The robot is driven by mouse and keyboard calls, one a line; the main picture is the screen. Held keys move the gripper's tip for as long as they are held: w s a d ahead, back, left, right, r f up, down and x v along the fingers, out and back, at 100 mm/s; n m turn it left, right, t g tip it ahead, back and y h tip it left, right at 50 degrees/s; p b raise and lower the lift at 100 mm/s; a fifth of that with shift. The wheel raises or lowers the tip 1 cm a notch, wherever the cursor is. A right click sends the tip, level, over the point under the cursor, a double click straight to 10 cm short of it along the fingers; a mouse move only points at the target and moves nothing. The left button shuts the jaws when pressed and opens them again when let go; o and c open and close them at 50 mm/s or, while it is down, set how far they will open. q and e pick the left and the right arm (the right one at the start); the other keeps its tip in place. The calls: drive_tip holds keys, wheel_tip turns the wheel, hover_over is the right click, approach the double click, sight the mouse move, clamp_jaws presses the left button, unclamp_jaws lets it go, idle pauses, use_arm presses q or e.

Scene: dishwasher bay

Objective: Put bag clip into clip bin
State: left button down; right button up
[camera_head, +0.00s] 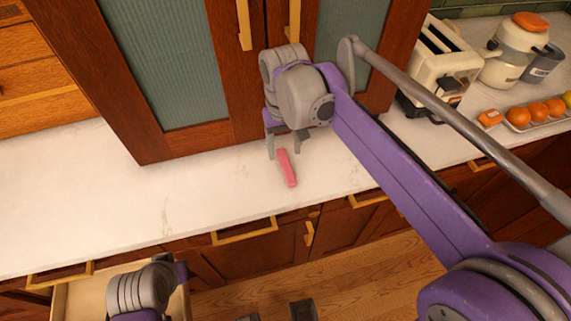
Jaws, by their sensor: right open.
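The bag clip (288,168), a small pink bar, lies on the white counter (160,190) in front of the wooden cabinet. My right gripper (285,148) points down just behind and above the clip's far end. Its grey fingers are apart, one on each side of that end, and I cannot tell whether they touch it. My left arm's grey wrist shows at the bottom left, and its fingers cannot be made out. I see nothing that I can surely name as the clip bin.
An open drawer (75,300) juts out below the counter at the lower left. A tall cabinet (165,60) stands behind the clip. A toaster (440,60), jars and a tray of orange fruit (537,112) stand at the right. The counter left of the clip is clear.

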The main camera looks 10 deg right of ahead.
sight(286, 163)
drive_tip(key=f, duration=0.4)
drive_tip(key=shift+s+d, duration=0.1)
drive_tip(key=shift+s, duration=0.2)
clamp_jaws()
